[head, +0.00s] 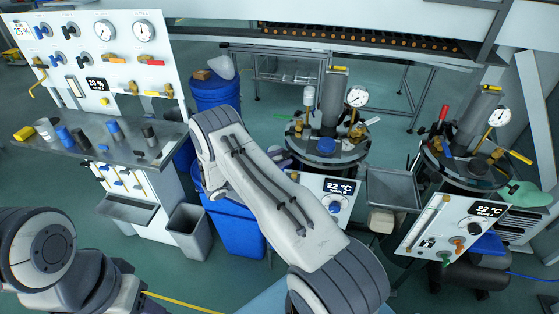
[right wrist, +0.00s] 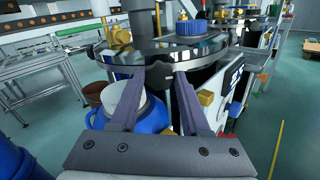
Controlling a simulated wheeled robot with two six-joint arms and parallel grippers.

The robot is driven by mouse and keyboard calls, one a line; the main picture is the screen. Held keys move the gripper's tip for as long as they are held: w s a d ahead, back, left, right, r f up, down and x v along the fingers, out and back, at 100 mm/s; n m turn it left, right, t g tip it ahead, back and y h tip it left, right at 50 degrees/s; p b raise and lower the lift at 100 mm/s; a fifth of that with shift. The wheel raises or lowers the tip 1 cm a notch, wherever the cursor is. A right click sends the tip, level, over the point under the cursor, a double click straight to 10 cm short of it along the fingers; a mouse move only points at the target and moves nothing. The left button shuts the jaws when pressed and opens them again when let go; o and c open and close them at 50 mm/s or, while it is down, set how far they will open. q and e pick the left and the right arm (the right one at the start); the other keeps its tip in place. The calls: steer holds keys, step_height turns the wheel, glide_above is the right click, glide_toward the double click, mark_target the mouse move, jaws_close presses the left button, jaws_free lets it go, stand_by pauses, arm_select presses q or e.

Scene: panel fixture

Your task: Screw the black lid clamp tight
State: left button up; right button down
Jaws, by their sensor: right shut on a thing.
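The round metal lid (right wrist: 215,46) of the middle tank fills the upper part of the right wrist view, with a blue cap (right wrist: 192,28) and brass fittings on top. The black lid clamp (right wrist: 168,82) is at the lid's near rim. My right gripper (right wrist: 166,72) is shut on it, one grey finger on each side. In the head view the tank lid (head: 342,156) stands beyond my right arm, which mostly hides my right gripper (head: 284,156); the clamp cannot be made out there. My left arm shows at the lower left, but its gripper is out of view.
A second tank (head: 465,172) with a gauge stands at the right. A panel board (head: 105,72) and a shelf with several coloured cylinders stand at the left. Blue drums (head: 235,235) and a grey bin (head: 190,232) are below my right arm.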

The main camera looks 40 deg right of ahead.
steer(key=shift+c, duration=1.9)
jaws_free()
steer(key=a+b, duration=0.2)
steer(key=a, duration=0.8)
steer(key=shift+w+a+b, duration=0.3)
steer(key=shift+w, duration=0.05)
steer(key=s+a+r+m+y, duration=0.2)
steer(key=s+a+r+y, duration=0.3)
steer(key=s+a, duration=0.3)
steer(key=s+a+r+m+y+p, duration=0.1)
steer(key=s+a+r+m+y, duration=0.2)
steer(key=s+a+r+y, duration=0.2)
steer(key=s+a+r+m+t+y+p, duration=0.1)
steer(key=s+a+r+m+y, duration=0.1)
steer(key=s+a+r+y, duration=0.3)
steer(key=s+a+y, duration=0.4)
steer(key=s+a, duration=0.4)
steer(key=s, duration=0.3)
steer(key=shift+s+a+r+m, duration=0.15)
steer(key=shift+r+m, duration=0.15)
steer(key=shift+r, duration=0.1)
